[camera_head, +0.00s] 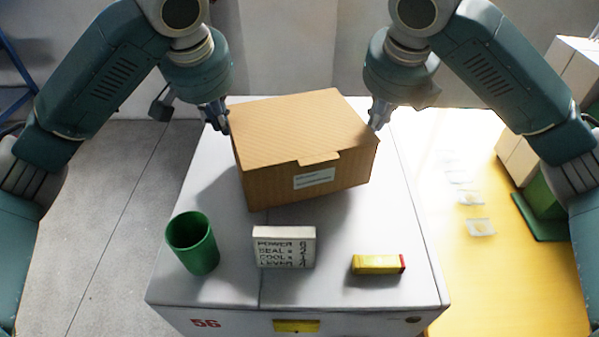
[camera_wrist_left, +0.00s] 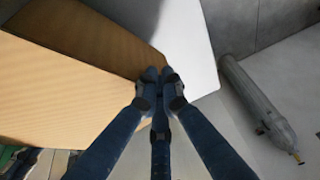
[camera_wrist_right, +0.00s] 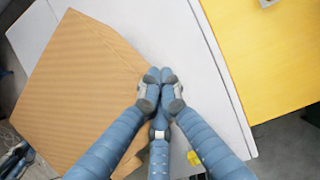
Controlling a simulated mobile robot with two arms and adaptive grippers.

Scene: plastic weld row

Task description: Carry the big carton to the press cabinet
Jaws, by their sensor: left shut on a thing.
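The big brown carton (camera_head: 285,135) with a white label is over the white cabinet top (camera_head: 370,215), turned slightly. I cannot tell whether it touches the top. My left gripper (camera_head: 222,128) is at the carton's left side, its fingers shut on the carton, which also shows in the left wrist view (camera_wrist_left: 70,85). My right gripper (camera_head: 375,128) is at the carton's right side. In the right wrist view its fingers (camera_wrist_right: 160,75) are together at the edge of the carton (camera_wrist_right: 85,95). Whether they grip it is unclear. I cannot identify a press cabinet for certain.
In front of the carton are a green cup (camera_head: 193,243), a white sign block (camera_head: 285,247) with settings, and a yellow-red box (camera_head: 378,264). A yellow table (camera_head: 500,270) with small clear packets stands at right. A grey cylinder (camera_wrist_left: 260,100) lies beyond the cabinet. Floor at left is clear.

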